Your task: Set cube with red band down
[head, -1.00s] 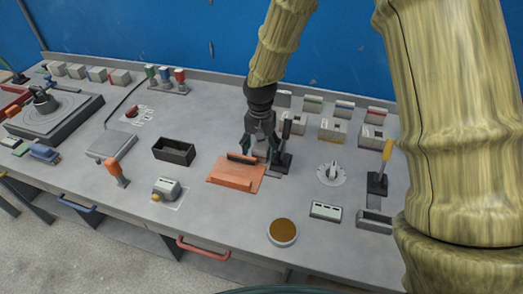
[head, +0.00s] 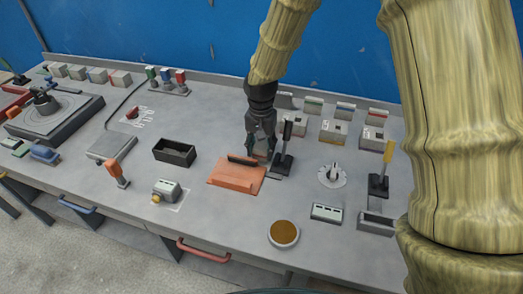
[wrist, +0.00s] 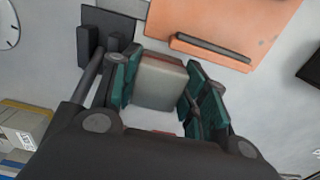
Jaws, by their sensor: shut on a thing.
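My gripper (wrist: 160,90) is shut on a pale grey cube (wrist: 160,82), with its teal finger pads on either side of it. A thin reddish edge shows along the cube's top in the wrist view; the rest of the red band is hidden. In the head view my gripper (head: 261,147) is low over the bench, between the orange plate and a black lever. The cube is mostly hidden there by the fingers. I cannot tell whether it touches the bench.
The orange plate (head: 237,180) with a dark bar lies left of my gripper. The black upright lever (head: 284,150) stands close on the right. Several banded blocks (head: 334,131) stand in rows behind to the right. An open black bin (head: 174,151) is farther left.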

